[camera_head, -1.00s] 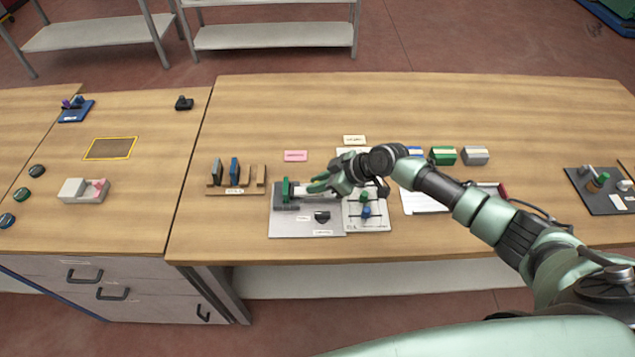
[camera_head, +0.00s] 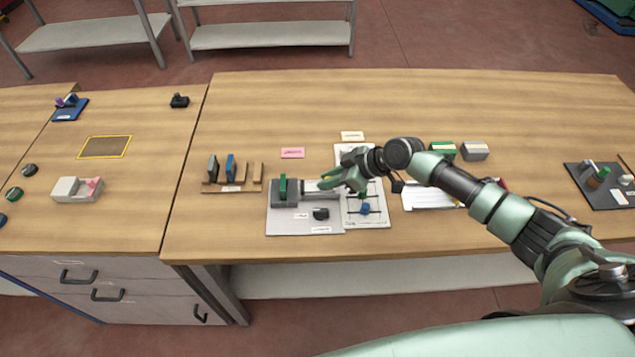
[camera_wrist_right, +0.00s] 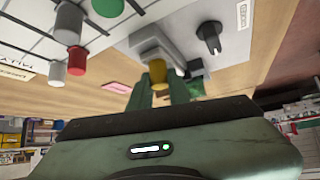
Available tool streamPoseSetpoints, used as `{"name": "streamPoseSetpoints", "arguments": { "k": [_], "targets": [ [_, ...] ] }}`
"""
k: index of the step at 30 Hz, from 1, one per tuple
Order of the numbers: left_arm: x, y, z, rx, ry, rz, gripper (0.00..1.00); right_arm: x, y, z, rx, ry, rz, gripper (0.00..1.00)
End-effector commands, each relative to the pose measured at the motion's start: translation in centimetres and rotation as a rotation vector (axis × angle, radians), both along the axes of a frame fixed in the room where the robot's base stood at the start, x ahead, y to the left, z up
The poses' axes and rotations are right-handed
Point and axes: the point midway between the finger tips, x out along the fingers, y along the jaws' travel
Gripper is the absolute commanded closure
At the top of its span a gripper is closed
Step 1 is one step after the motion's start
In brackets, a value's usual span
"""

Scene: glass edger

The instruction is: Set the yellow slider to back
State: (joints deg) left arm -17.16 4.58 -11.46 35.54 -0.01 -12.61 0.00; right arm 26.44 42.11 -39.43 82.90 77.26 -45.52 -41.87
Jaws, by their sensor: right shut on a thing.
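The yellow slider (camera_wrist_right: 157,72) shows in the right wrist view as a yellow knob between the green fingers of my right gripper (camera_wrist_right: 165,90). The gripper is shut on it. In the head view my right gripper (camera_head: 328,181) is over the right end of the light rail on the grey fixture plate (camera_head: 285,224). The slider is mostly hidden by the fingers there. A green upright part (camera_head: 283,187) on a grey block stands at the rail's left end. My left gripper is not in view.
A white board with knobs and rods (camera_head: 374,214) adjoins the plate's right side. A black part (camera_head: 320,213) sits on the plate in front of the rail. A wooden rack (camera_head: 244,188) with upright plates stands left. The table behind is mostly clear.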

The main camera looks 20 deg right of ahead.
Motion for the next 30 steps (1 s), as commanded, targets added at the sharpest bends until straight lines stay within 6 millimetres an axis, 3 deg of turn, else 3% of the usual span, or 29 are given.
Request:
{"name": "streamPoseSetpoints", "arguments": {
  "k": [7, 8, 10, 22, 30],
  "targets": [
    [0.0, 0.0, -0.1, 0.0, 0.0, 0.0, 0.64, 0.0, -0.5, 0.0, -0.005, 0.0, -0.001, 1.0],
    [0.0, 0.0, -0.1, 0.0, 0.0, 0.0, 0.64, 0.0, -0.5, 0.0, -0.006, 0.001, -0.001, 0.79],
    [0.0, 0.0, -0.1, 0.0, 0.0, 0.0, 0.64, 0.0, -0.5, 0.0, -0.005, 0.0, -0.002, 0.6],
    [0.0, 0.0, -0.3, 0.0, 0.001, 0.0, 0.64, -0.3, -0.7, 0.4, -0.004, -0.002, -0.001, 0.6],
    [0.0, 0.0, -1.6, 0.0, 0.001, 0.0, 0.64, -2.3, -3.3, 3.2, -0.007, -0.002, -0.001, 0.6]
  ]
}}
